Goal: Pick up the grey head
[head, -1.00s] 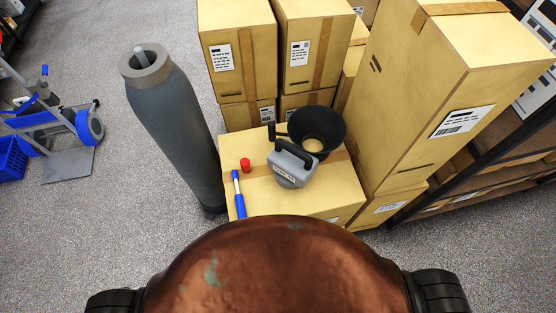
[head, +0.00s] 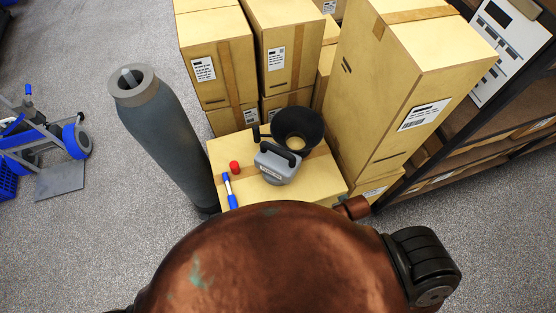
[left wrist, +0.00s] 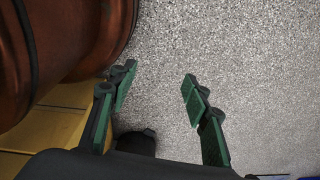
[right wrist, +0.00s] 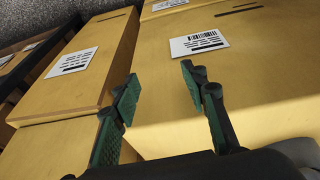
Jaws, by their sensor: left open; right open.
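The grey head (head: 277,163), a small grey block with a dark looped handle, sits on a low cardboard box (head: 217,159) in the head view. It stands in front of a black funnel-shaped piece (head: 312,124) and partly overlaps it. My left gripper (left wrist: 158,88) is open and empty, pointing at speckled floor in the left wrist view. My right gripper (right wrist: 158,82) is open and empty, facing tall cardboard boxes in the right wrist view. Neither gripper shows in the head view. The grey head shows in neither wrist view.
A red cap (head: 234,167) and a blue-and-white marker-like stick (head: 229,190) lie left of the grey head. A tall grey cylinder (head: 165,130) stands left of the box. Tall cartons (head: 405,85) crowd the back and right, with shelving (head: 480,150) beyond.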

